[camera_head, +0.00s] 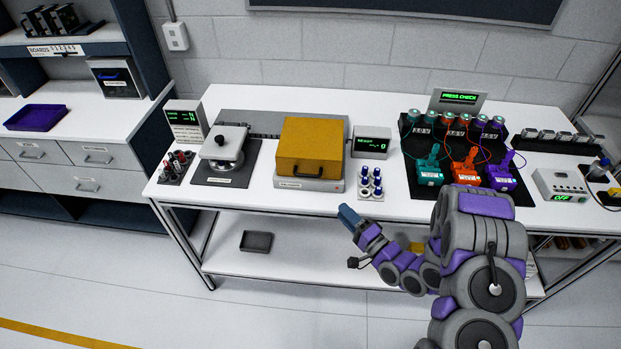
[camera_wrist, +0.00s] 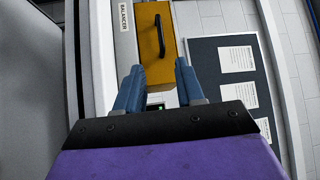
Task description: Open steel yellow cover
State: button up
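The yellow cover (camera_head: 311,140) is a box-shaped lid sitting closed on a grey base (camera_head: 310,184) on the white bench. Its dark handle (camera_head: 295,171) is on the front face. In the wrist view, the yellow cover (camera_wrist: 149,40) is ahead, with its dark handle (camera_wrist: 159,36) beyond the fingertips. My gripper (camera_head: 350,216) is in front of the bench, below and to the right of the cover, apart from it. The wrist view shows my gripper (camera_wrist: 159,68) with its two blue fingers spread and nothing between them. What the cover encloses is hidden.
A holder of blue-capped items (camera_head: 370,183) and a small display (camera_head: 371,143) stand right of the cover. A device with a round grey base (camera_head: 223,147) stands to the left. Colored clamp-like units (camera_head: 465,165) are farther right. The bench front edge lies near my gripper.

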jog(key=b+x, duration=0.2)
jog(key=x, duration=1.4)
jog(key=shift+a, duration=0.25)
jog(key=shift+c, duration=0.4)
grip_shut()
